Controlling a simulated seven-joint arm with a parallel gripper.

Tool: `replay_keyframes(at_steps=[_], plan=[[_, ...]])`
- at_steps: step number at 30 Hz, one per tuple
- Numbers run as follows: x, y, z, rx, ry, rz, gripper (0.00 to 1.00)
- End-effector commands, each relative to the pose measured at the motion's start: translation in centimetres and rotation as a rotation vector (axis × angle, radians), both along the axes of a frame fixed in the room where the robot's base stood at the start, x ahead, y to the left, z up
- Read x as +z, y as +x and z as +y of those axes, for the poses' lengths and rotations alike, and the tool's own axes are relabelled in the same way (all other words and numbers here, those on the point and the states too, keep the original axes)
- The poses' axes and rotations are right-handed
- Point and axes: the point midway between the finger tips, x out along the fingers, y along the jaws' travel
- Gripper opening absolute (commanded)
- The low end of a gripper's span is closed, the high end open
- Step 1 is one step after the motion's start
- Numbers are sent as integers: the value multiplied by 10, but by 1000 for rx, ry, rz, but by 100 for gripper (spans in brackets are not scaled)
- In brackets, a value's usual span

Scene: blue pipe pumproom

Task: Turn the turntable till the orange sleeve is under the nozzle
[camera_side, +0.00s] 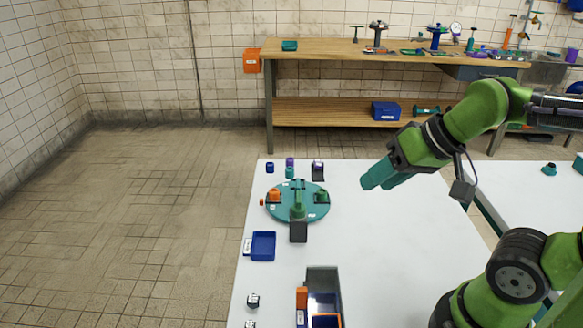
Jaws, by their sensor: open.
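The teal turntable (309,213) lies on the white table, left of my gripper. An orange sleeve (273,195) stands at its left side, next to a small dark block. A green piece (320,195) stands at its right side. A green upright part (298,206) rises at the front edge, behind a dark block (298,232); I cannot tell surely whether it is the nozzle. The orange sleeve is clearly apart from this part. My gripper (376,178) is open, with teal fingers, above the table to the right of the turntable, touching nothing.
A blue tray (263,246) and a dark bin with orange parts (323,284) stand in front of the turntable. Small blue and purple (290,162) pieces and a dark block (317,170) stand behind it. The table right of the turntable is clear.

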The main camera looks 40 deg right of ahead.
Motion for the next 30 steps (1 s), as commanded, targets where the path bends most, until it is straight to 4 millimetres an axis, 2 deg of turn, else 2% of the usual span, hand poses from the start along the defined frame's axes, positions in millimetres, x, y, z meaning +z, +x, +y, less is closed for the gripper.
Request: replay_keyframes(at_steps=[5,8,11,20,24,30], plan=[[-2,0,0,0,0,8,38],[-12,4,0,-1,3,57,38],[-13,25,-5,-10,4,107,38],[-5,132,-35,-91,0,327,38],[-13,184,-54,-153,-16,432,38],[-34,250,-79,-265,-56,572,38]])
